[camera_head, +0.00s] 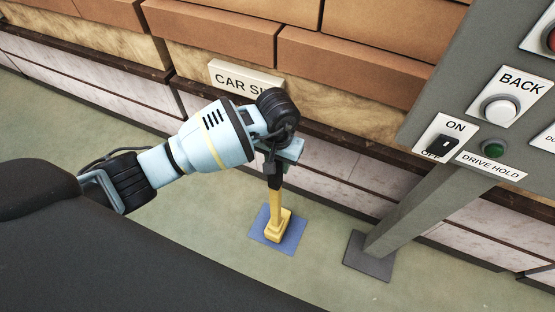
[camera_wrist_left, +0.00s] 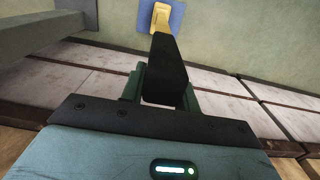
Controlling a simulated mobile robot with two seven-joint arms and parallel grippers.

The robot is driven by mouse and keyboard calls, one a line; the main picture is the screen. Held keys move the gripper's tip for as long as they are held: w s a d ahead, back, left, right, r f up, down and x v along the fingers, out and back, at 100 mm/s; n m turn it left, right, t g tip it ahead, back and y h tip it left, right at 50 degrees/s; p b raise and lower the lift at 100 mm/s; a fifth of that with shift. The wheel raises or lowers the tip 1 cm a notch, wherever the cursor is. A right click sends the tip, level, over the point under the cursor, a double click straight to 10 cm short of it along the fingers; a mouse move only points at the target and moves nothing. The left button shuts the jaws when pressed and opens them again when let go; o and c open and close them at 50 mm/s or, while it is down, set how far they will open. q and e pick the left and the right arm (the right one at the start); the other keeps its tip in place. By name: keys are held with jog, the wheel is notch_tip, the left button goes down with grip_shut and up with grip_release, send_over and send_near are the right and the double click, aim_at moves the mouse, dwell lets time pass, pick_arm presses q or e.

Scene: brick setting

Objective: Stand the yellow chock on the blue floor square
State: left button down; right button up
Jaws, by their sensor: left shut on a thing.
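The yellow chock (camera_head: 278,227) has a wide foot and a thin upright handle. In the head view it appears upright over the blue floor square (camera_head: 265,239). I cannot tell whether its foot touches the floor. My left gripper (camera_head: 275,184) points down and is shut on the top of the handle. In the left wrist view the chock (camera_wrist_left: 159,18) shows past the dark finger (camera_wrist_left: 165,75), with the blue square (camera_wrist_left: 177,17) around it. The finger hides part of the handle. My right gripper is in neither view.
A grey control panel (camera_head: 455,100) on a post (camera_head: 425,212) with a dark foot plate (camera_head: 369,257) stands right of the square. A brick and marble wall (camera_head: 330,160) with a CAR sign (camera_head: 228,77), partly hidden, runs behind. Green floor (camera_head: 185,225) is clear left of the square.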

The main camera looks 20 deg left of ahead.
pick_arm(q)
jog(key=shift+w, duration=0.1)
jog(key=c, duration=1)
grip_release()
jog(key=shift+f, duration=0.1)
jog(key=shift+c, duration=0.2)
jog(key=shift+r, duration=0.4)
notch_tip(320, 180, up, 10)
jog(key=shift+r+p, duration=0.1)
jog(key=shift+p, duration=0.9)
jog(key=shift+r, duration=0.65)
